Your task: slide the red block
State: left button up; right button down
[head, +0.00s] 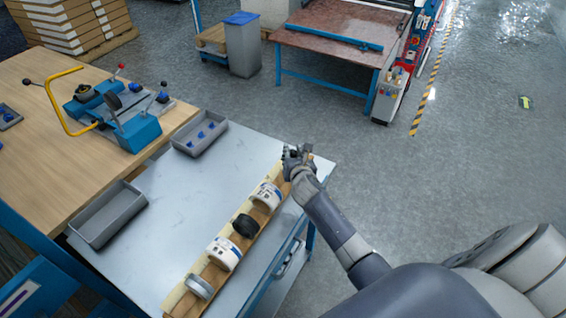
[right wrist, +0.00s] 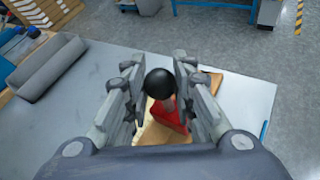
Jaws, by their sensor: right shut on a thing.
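The red block (right wrist: 172,116) shows in the right wrist view between my fingers, with a black ball knob (right wrist: 160,83) above it. It sits at the far end of a wooden trough (head: 241,246) that holds a row of rolls. My right gripper (head: 297,155) is shut on the block's knob, at the trough's far end. In the head view the gripper hides the block. White printed rolls (head: 224,253), a black roll (head: 245,226) and a grey roll (head: 199,287) lie along the trough. My left gripper is not in view.
The trough lies along the right edge of a grey metal table (head: 180,195). A grey tray with blue pieces (head: 200,134) and an empty grey tray (head: 108,214) stand left of it. A blue device with a yellow handle (head: 120,115) is on the wooden bench. Open floor lies right.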

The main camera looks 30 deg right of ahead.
jog(key=w+d, duration=0.1)
jog(key=d, duration=0.1)
jog(key=w+d, duration=0.1)
jog(key=d, duration=0.1)
jog(key=w+d, duration=0.1)
jog(key=d, duration=0.1)
jog(key=shift+w+d, duration=0.1)
jog(key=shift+w, duration=0.15)
jog(key=c, duration=1.3)
grip_release()
jog(key=v, duration=1.2)
jog(key=shift+f, duration=0.15)
